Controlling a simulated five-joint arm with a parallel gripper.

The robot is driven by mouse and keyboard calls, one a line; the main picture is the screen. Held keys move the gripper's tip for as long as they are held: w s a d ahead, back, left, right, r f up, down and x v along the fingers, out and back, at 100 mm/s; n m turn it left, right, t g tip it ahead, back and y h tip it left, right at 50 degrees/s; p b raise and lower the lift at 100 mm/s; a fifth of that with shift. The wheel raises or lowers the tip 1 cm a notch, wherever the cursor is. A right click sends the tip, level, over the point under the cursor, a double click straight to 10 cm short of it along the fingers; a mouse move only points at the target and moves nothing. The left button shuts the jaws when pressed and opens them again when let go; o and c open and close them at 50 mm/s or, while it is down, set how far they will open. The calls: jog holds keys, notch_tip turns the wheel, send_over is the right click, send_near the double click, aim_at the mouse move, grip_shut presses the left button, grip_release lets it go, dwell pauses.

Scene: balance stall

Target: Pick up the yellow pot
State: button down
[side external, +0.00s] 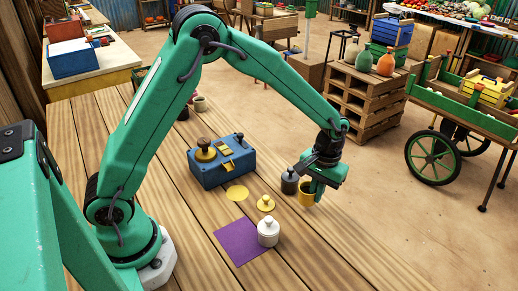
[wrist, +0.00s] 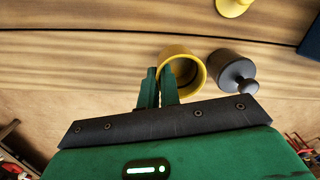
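The yellow pot (side external: 306,199) is an open, upright cup near the table's right edge. In the wrist view, its round rim (wrist: 199,70) and dark inside face me. My gripper (side external: 316,194) is down at the pot's right side. In the wrist view, the two green fingers of my gripper (wrist: 159,86) are close together at the pot's left rim, one outside the wall and the other overlapping the opening. I cannot tell whether they press on the wall. A small yellow knobbed lid (side external: 266,204) lies on the table.
A dark grey knobbed pot (side external: 289,182) stands close beside the yellow pot. A white lidded pot (side external: 268,233) is by a purple mat (side external: 235,242). A flat yellow disc (side external: 237,193) and a blue balance box (side external: 222,167) lie farther left.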

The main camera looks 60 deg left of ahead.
jog(key=s+d+r, duration=0.8)
jog(key=shift+d, duration=0.2)
jog(key=shift+s+a, duration=0.1)
dwell(0.5)
